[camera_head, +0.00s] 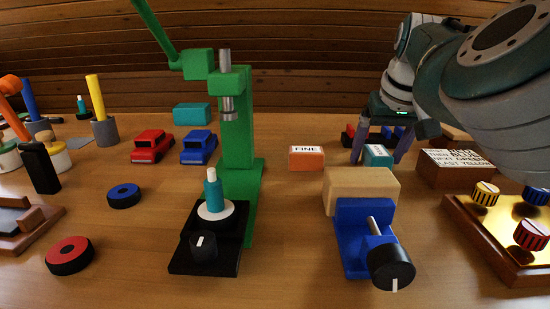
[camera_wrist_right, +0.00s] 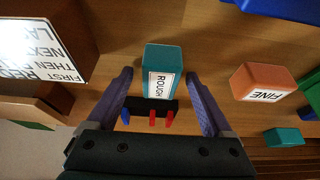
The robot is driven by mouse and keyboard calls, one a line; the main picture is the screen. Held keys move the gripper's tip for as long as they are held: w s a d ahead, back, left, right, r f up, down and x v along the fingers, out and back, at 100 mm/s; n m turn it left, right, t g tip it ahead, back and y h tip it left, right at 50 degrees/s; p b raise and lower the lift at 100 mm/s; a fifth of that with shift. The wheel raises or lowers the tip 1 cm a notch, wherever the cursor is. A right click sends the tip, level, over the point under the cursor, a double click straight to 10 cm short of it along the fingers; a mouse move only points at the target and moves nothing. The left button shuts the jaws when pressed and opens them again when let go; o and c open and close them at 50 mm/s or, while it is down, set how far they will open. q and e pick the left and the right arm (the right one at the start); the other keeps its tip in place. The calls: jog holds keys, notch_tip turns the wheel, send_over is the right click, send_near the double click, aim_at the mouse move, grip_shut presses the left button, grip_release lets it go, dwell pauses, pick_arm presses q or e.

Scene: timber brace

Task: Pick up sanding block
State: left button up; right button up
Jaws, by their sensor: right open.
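The teal block labelled ROUGH (camera_wrist_right: 163,58) lies on the table between the fingers of my open right gripper (camera_wrist_right: 160,78). The fingers stand to either side with a gap visible on each side. In the head view the right gripper (camera_head: 380,152) points down over this block (camera_head: 377,155), which is partly hidden. An orange block labelled FINE (camera_head: 306,158) lies to its left; it also shows in the right wrist view (camera_wrist_right: 264,82). My left gripper is not in view.
A blue vise (camera_head: 352,240) holding a tan wood block (camera_head: 360,190) stands in front. A green press (camera_head: 238,150) stands left of centre. A lettered brown block (camera_head: 455,168) stands to the right. Small red and blue items (camera_wrist_right: 150,115) lie close behind the ROUGH block.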

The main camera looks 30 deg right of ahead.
grip_shut()
dwell(0.7)
